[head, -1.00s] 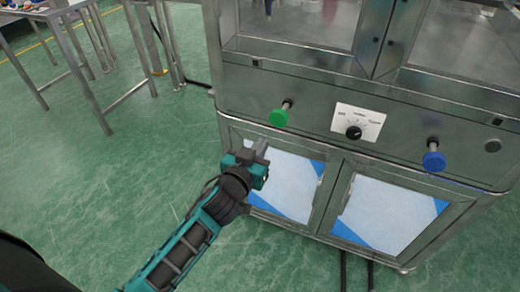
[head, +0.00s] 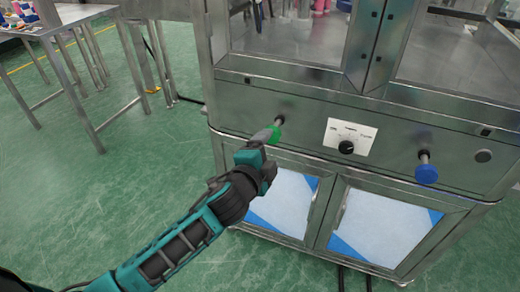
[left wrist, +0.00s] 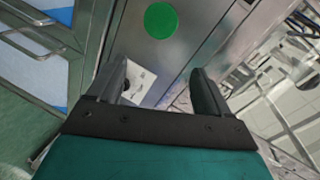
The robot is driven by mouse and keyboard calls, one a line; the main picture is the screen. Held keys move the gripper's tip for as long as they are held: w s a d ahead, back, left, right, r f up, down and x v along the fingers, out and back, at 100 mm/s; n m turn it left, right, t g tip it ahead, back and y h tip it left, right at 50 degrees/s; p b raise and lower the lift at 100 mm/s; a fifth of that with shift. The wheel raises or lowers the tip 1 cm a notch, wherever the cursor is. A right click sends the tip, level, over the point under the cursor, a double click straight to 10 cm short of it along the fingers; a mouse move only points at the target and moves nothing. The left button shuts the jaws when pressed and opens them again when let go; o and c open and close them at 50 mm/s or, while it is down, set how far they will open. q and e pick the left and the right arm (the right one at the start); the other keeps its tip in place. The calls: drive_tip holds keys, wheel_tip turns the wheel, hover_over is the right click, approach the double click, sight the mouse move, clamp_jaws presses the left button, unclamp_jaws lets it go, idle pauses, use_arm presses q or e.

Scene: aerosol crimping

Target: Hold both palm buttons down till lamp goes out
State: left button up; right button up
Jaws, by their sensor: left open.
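The green palm button (head: 275,134) sticks out on a stem from the steel front panel (head: 240,98). The blue palm button (head: 427,172) sticks out at the right of the same panel. My left gripper (head: 268,135) is at the green button in the head view and partly overlaps it. In the left wrist view its two fingers (left wrist: 160,88) are apart with nothing between them, and the green button (left wrist: 161,20) shows ahead, beyond the fingertips. I cannot tell whether they touch. My right gripper is not in view. No lamp can be made out.
A black knob (head: 346,147) on a white plate sits between the buttons. A round grey cap (head: 482,156) is right of the blue button. Cabinet doors with pale panels (head: 385,228) are below. A steel table (head: 75,25) stands at the left. The green floor at left is open.

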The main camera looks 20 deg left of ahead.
sight(271, 143)
use_arm(q)
drive_tip(key=shift+o, duration=0.2)
drive_tip(key=m, duration=0.4)
drive_tip(key=r+m, duration=0.1)
drive_tip(key=m, duration=0.1)
drive_tip(key=shift+w+d+g, duration=0.1)
drive_tip(key=shift+d+g, duration=0.1)
drive_tip(key=shift+g, duration=0.1)
drive_tip(key=w+a+f+m, duration=0.1)
drive_tip(key=w+m, duration=0.2)
drive_tip(key=m, duration=0.2)
drive_tip(key=w+a+f+m+g+y, duration=0.1)
drive_tip(key=w+f+m, duration=0.1)
drive_tip(key=m, duration=0.4)
drive_tip(key=w+a+f+m+y, duration=0.1)
drive_tip(key=w+m, duration=0.4)
drive_tip(key=m, duration=0.1)
drive_tip(key=shift+f, duration=0.2)
drive_tip(key=c, duration=1)
